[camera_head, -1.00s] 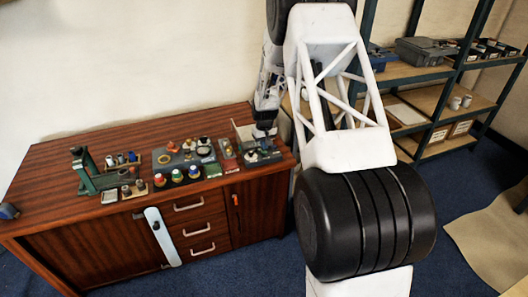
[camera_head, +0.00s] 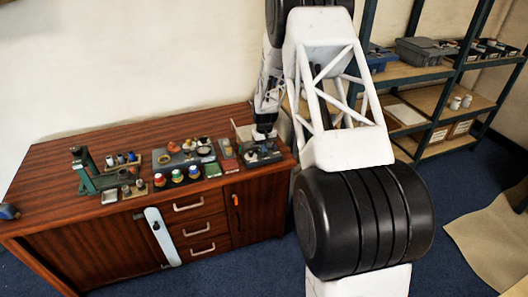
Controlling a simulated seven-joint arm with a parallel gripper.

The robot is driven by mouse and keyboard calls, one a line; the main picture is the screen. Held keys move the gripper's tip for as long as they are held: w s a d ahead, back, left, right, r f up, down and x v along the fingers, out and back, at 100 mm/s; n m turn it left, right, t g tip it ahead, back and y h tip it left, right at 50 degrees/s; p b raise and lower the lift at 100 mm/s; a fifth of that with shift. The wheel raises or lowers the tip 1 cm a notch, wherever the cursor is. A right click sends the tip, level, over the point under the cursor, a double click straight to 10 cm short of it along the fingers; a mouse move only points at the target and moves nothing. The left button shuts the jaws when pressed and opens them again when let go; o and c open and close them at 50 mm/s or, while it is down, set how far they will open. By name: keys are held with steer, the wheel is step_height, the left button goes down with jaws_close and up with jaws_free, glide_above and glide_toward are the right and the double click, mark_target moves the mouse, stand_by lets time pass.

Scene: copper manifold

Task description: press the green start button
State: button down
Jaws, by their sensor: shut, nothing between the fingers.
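My gripper (camera_head: 263,137) is small and dark in the head view, pointing down over a grey fixture (camera_head: 262,155) at the right end of the wooden bench. Its fingers are shut, with nothing visible between them. Its tip is at or just above the fixture; I cannot tell whether it touches. I cannot make out a green start button; it may be hidden by the gripper or too small to see.
A green flat item (camera_head: 212,170) and several colour-capped jars (camera_head: 177,176) stand left of the fixture. A green press-like stand (camera_head: 84,172) is further left. The bench top (camera_head: 50,165) is mostly bare at far left. Shelves (camera_head: 425,130) stand at right.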

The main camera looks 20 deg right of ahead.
steer(key=shift+f, duration=0.45)
steer(key=shift+r, duration=0.15)
stand_by(0.4)
steer(key=shift+r, duration=3.85)
